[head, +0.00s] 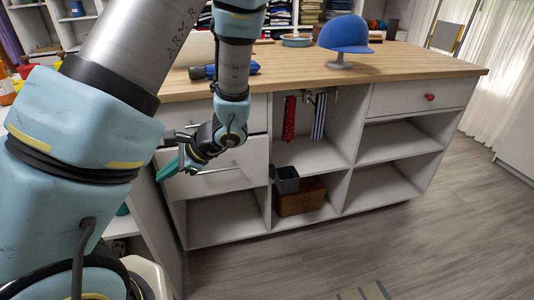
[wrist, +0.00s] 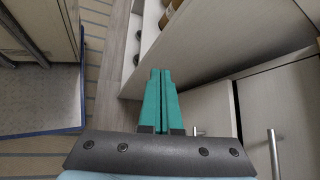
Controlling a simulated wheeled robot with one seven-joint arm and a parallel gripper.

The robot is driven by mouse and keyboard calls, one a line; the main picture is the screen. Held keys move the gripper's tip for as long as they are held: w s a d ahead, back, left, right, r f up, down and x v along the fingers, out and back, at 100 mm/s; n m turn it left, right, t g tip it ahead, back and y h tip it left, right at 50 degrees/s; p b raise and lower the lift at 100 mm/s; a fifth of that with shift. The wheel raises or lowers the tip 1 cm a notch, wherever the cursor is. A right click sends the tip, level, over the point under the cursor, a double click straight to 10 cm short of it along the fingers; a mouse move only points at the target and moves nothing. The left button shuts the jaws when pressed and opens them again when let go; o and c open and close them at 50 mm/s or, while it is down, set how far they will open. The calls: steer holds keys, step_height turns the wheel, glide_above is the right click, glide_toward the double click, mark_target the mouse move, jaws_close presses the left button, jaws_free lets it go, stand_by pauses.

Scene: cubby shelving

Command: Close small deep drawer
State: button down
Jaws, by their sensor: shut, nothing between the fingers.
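The deep drawer (head: 235,162) is the pale front with a long bar handle at the left of the wooden-topped island, below a shallower drawer (head: 258,110). Its front seems to stand out a little from the cabinet, with a dark gap above it; my arm hides part of it. My gripper (head: 168,171) is at the drawer's left end, its teal fingers shut and empty. In the wrist view my gripper (wrist: 161,75) points away from the pale fronts and bar handles at lower right. I cannot tell whether it touches the drawer.
The island top (head: 400,67) holds a blue cap (head: 345,35) on a stand. Open cubbies hold a brown box (head: 300,198) and a dark bin (head: 287,180). A red-knobbed drawer (head: 425,97) is at right. The floor (head: 400,245) in front is clear.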

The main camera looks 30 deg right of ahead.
steer(key=w+d+f+m+t+b, duration=0.35)
steer(key=d+m+t, duration=0.25)
steer(key=d, duration=0.3)
steer(key=m+t+h+b, duration=0.5)
steer(key=m+t+h, duration=0.1)
steer(key=m+h, duration=0.7)
glide_toward(265, 138)
steer(key=shift+m+y, duration=0.3)
steer(key=w, duration=0.2)
steer(key=w+d, duration=0.1)
steer(key=w, duration=0.3)
steer(key=shift+w+d+f+b, duration=0.2)
steer(key=shift+d+f+b, duration=0.1)
steer(key=shift+f, duration=0.1)
steer(key=shift+w, duration=0.15)
steer(key=shift+w+d+r+p, duration=0.15)
steer(key=shift+w+p, duration=0.1)
steer(key=shift+w, duration=0.6)
steer(key=shift+w+d+r+p, duration=0.1)
steer(key=shift+w+d+p, duration=0.15)
steer(key=shift+w, duration=0.6)
